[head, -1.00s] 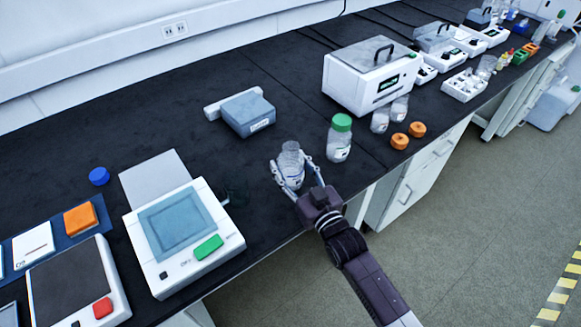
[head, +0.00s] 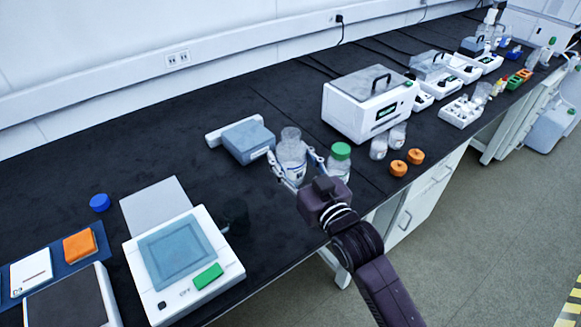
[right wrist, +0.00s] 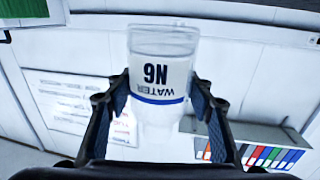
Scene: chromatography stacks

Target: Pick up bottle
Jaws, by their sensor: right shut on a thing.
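A clear open-necked bottle (head: 291,158) is held in my right gripper (head: 295,172) in the head view. The right wrist view shows the bottle (right wrist: 160,75) upside down in the picture, with a white label reading WATER and a blue line. The two fingers of my right gripper (right wrist: 163,105) are shut on its sides. In the head view the bottle appears raised above the black bench. A green-capped bottle (head: 339,162) stands just right of it, partly hidden by the gripper. My left gripper is not in view.
A blue-grey device (head: 247,139) sits behind the held bottle. A white box instrument (head: 350,108), small bottles (head: 378,148) and orange caps (head: 398,168) are to the right. A white scale-like device (head: 180,262) and blue cap (head: 99,202) are left. Bare bench lies toward the back left.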

